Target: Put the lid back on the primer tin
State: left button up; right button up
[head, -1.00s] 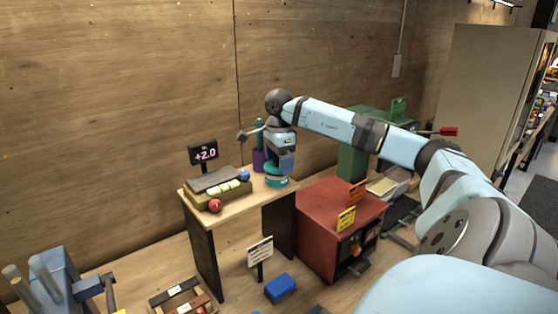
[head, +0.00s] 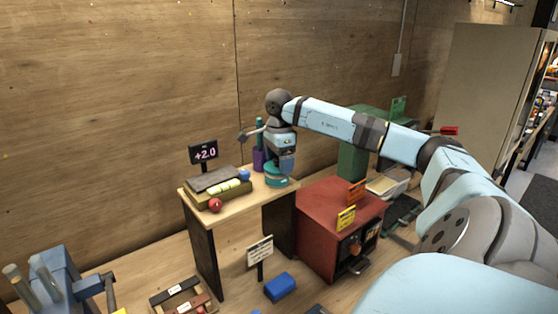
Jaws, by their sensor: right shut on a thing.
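The teal primer tin (head: 276,183) stands upright near the right end of a small wooden table. My right gripper (head: 283,172) points down from above at the top of the tin, and its fingers are small and partly lost against the teal. It is shut on what looks like the tin's lid. From here I cannot tell whether the lid is seated on the rim or just above it. My left gripper is not in view.
The table (head: 229,211) also holds a purple cup (head: 259,160), a dark tray of pale pieces (head: 222,188), a red ball (head: 215,205) and a blue ball (head: 244,175). A red cabinet (head: 318,222) stands close on the right.

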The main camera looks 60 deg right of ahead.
jog(key=o, duration=0.8)
jog(key=shift+r+p, duration=2.7)
jog(key=shift+r, duration=0.85)
grip_shut()
